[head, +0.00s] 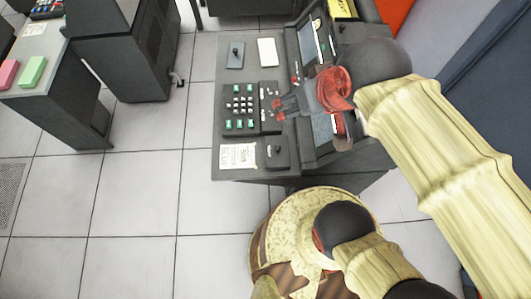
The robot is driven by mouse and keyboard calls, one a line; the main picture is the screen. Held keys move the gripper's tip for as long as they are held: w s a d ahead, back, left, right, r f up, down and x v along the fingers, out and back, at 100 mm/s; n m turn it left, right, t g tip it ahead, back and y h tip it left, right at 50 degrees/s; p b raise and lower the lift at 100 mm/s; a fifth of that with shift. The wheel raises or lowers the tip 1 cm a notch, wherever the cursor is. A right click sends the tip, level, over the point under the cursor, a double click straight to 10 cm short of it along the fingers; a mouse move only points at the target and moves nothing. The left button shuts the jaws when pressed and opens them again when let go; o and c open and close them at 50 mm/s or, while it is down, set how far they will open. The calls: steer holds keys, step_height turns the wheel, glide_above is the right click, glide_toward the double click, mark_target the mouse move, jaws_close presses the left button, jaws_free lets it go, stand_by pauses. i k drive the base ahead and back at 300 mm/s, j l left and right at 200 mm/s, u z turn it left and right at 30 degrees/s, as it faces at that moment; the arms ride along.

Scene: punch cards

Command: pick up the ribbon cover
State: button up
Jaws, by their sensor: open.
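My gripper (278,110) is open, with its red-tipped fingers pointing left over the grey machine desk (226,98). The fingers are over or just above the right edge of the keyboard unit (242,108); I cannot tell whether they touch it. Nothing shows between them. I cannot tell for sure which part is the ribbon cover. Candidates are a dark flat plate with a knob (235,55) at the desk's far left and a dark block with a knob (277,152) at its near right. My wrist and arm hide part of the machine behind.
A pale card stack (267,51) lies at the back of the desk and a printed paper (238,157) at the front. Screens or glass panels (308,42) stand along the right. Another desk (40,70) with pink and green blocks is far left. Tiled floor between is clear.

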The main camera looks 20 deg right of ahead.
mark_target(277, 154)
steer(key=z, duration=1.1)
steer(key=j+u, duration=0.3)
steer(key=k+j+u, duration=0.1)
steer(key=u, duration=0.2)
steer(key=k+j, duration=0.1)
